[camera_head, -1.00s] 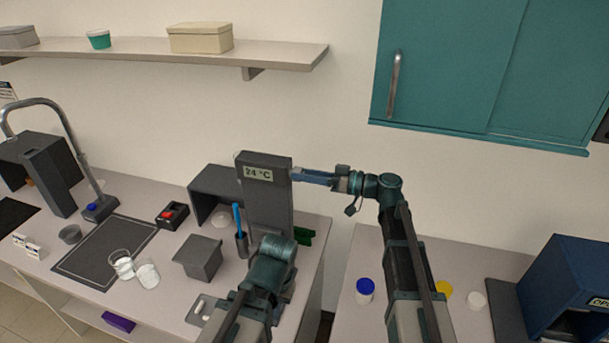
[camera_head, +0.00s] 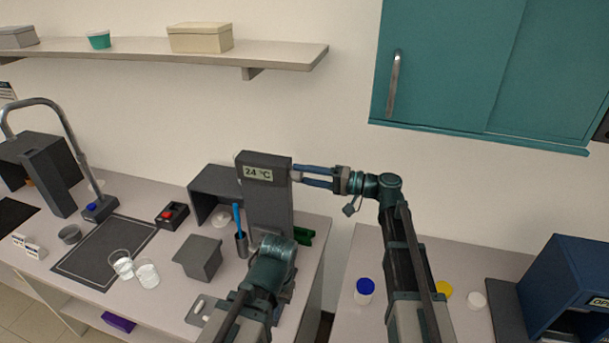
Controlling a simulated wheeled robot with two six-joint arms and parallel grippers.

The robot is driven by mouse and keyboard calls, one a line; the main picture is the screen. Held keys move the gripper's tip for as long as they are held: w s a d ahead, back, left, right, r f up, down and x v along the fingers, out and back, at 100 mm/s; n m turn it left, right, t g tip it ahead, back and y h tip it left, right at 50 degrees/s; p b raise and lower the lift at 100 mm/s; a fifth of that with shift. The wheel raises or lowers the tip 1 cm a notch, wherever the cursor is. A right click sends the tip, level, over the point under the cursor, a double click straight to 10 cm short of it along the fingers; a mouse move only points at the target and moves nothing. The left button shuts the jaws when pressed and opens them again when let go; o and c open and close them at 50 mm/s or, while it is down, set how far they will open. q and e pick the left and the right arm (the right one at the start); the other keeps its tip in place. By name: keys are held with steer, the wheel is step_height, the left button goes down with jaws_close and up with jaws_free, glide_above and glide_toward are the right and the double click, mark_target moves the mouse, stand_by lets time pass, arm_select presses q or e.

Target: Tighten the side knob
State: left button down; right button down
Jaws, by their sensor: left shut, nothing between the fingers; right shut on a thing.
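The dark grey upright unit (camera_head: 267,215) stands on the left bench and shows "24 °C" on its small display (camera_head: 258,173). The side knob (camera_head: 296,175) is a small pale piece on the unit's right side, mostly covered by fingers. My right gripper (camera_head: 303,176) reaches in from the right and is shut on the knob, with its two blue fingers one above the other. My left gripper (camera_head: 284,290) is low in front of the unit, shut and empty, largely hidden by my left wrist.
A grey bin (camera_head: 200,259), a holder with a blue-handled tool (camera_head: 239,225) and a red-button box (camera_head: 172,215) stand left of the unit. Two clear beakers (camera_head: 147,273) are farther left. A blue-capped jar (camera_head: 364,290) stands on the right bench, across a gap.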

steer(key=m, duration=0.5)
steer(key=shift+f, duration=0.1)
stand_by(0.6)
steer(key=shift+c, duration=1.5)
jaws_free()
steer(key=shift+d, duration=0.15)
steer(key=v, duration=1.3)
steer(key=shift+d, duration=0.25)
steer(key=shift+s, duration=0.15)
